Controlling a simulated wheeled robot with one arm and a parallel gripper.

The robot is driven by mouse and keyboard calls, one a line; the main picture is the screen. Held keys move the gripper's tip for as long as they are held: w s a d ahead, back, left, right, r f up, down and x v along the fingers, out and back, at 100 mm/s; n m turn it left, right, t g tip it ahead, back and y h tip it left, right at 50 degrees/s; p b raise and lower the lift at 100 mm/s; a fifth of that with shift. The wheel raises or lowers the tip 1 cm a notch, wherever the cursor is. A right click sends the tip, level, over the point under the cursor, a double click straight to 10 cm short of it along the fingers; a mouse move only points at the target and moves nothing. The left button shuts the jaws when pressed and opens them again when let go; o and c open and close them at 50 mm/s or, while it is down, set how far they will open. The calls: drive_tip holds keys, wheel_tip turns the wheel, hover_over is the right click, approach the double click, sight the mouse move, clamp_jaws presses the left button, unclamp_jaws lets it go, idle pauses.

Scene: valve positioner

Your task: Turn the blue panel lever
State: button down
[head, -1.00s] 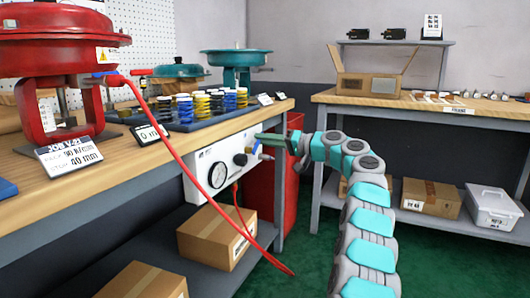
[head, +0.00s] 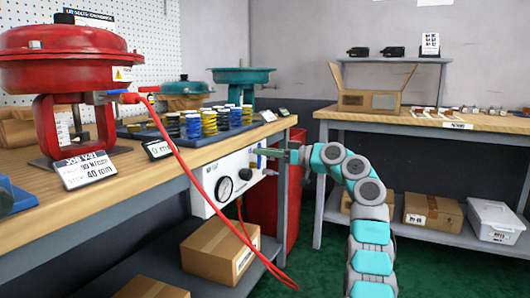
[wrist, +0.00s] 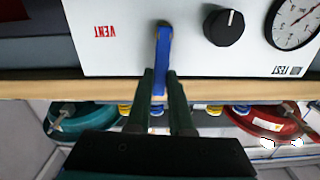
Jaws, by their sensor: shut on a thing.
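The blue panel lever (wrist: 162,52) is on the white panel (head: 203,197) below the front edge of the left bench. In the wrist view, which shows the panel upside down, it runs from its pivot down between the two fingers. My gripper (wrist: 161,84) is shut on the lever. The fingers hide part of its sides. A red VENT label (wrist: 98,31) is beside the lever.
The panel has a black knob (wrist: 224,26) and a round gauge (head: 224,188). A red hose (head: 200,190) hangs in front of it from the red actuator (head: 65,62). A red bin (head: 292,200) stands behind my gripper. Boxes (head: 217,251) sit on the lower shelf.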

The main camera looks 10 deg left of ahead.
drive_tip(key=shift+s+n, duration=0.2)
drive_tip(key=shift+n, duration=0.3)
drive_tip(key=shift+a, duration=0.1)
drive_tip(key=c, duration=0.8)
unclamp_jaws()
drive_tip(key=v, duration=0.8)
